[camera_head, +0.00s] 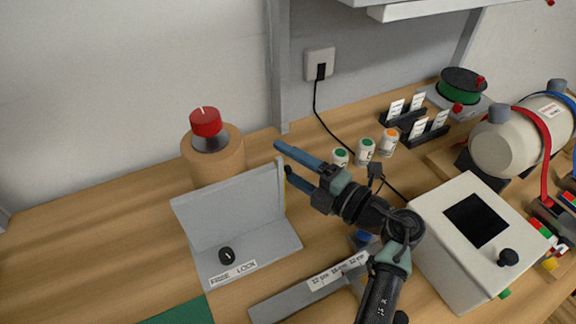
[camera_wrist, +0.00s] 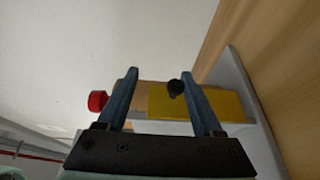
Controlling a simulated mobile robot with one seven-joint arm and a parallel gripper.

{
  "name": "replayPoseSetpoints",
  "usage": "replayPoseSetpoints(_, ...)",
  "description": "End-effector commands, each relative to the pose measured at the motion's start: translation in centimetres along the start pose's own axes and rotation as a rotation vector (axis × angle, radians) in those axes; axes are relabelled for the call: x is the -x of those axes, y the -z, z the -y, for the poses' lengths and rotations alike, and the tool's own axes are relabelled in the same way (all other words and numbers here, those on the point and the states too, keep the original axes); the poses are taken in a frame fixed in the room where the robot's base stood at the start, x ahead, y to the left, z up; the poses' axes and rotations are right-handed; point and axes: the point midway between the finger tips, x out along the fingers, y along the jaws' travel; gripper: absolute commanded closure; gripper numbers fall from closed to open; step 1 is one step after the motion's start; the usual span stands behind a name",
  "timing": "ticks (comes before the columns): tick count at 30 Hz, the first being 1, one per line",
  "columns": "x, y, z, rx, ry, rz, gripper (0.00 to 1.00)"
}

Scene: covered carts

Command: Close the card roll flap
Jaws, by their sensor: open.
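The card roll (camera_head: 212,158) is a brown cylinder with a red knob (camera_head: 206,121) on top. In front of it a grey flap panel (camera_head: 230,210) stands up at an angle from a flat grey base (camera_head: 265,242). A black knob (camera_head: 227,255) sits on the base by a FREE LOCK label. My gripper (camera_head: 282,158) is open at the right end of the panel, with its blue fingers pointing left. The wrist view shows the open fingers (camera_wrist: 160,76) with a yellow face (camera_wrist: 200,105) and brown roll between and beyond them. I cannot tell whether they touch anything.
A white box (camera_head: 475,240) with a dark screen stands right of my arm. A grey labelled rail (camera_head: 310,287) lies in front. Small capped jars (camera_head: 365,150) and card holders (camera_head: 428,135) stand behind. Bare wood lies at the left.

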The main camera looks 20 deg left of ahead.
Motion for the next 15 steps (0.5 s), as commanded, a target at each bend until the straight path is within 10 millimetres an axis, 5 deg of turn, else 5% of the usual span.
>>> replayPoseSetpoints(6,0.1,-0.1,-5.7,0.017,-0.017,-0.001,0.44)
replayPoseSetpoints(15,0.4,-0.3,-9.0,0.016,-0.021,0.007,0.44)
